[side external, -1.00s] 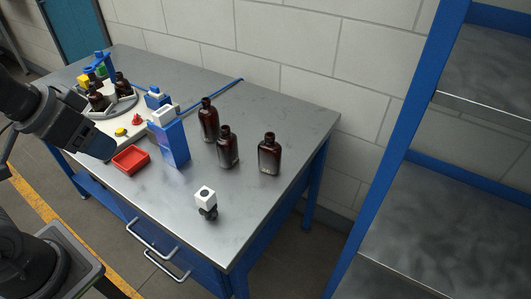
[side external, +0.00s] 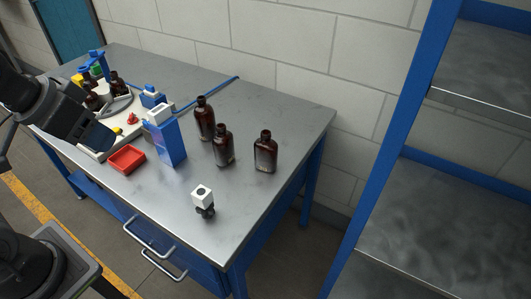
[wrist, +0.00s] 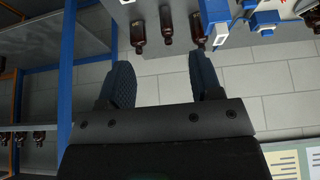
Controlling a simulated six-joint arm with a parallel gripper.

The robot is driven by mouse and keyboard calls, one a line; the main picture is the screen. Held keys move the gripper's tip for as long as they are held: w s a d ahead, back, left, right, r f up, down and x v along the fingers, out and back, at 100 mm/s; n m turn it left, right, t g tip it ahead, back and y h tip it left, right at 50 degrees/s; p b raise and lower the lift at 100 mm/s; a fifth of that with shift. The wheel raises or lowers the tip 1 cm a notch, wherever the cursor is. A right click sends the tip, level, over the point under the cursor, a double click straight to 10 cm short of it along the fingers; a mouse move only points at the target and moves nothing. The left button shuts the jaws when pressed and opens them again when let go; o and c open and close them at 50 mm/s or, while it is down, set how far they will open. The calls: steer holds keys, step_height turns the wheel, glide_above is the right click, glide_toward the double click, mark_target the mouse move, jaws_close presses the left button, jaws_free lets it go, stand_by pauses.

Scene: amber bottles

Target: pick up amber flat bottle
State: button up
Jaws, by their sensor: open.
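Three amber bottles stand upright on the right half of the metal table. The rightmost (side external: 265,154) has broad shoulders and looks flattest. Another bottle (side external: 223,149) stands to its left, and a taller one (side external: 205,121) stands behind that. In the wrist view three bottles show at the top edge: left (wrist: 137,33), middle (wrist: 166,26) and right (wrist: 196,28). The left one appears to be the flat-looking bottle. My gripper (wrist: 160,82) is open and empty, its fingers well apart. In the side view it is over the table's left part, away from these bottles.
A blue box-like stand (side external: 167,145), a red tray (side external: 127,160) and a small white-topped device (side external: 203,200) are on the table. A blue-framed shelf (side external: 392,130) rises at right.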

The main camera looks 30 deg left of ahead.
steer(key=w+d+r, duration=0.2)
steer(key=w, duration=0.7)
steer(key=n+g, duration=0.1)
steer(key=n, duration=0.1)
glide_above(266, 132)
steer(key=s, duration=0.2)
steer(key=shift+y, duration=0.3)
steer(key=f, duration=1.6)
steer(key=shift+d+f, duration=0.25)
steer(key=shift+d, duration=0.05)
steer(key=shift+x, duration=2.9)
steer(key=shift+s+a+f, duration=0.1)
steer(key=shift+s+a, duration=0.05)
steer(key=shift+s, duration=0.05)
jaws_close()
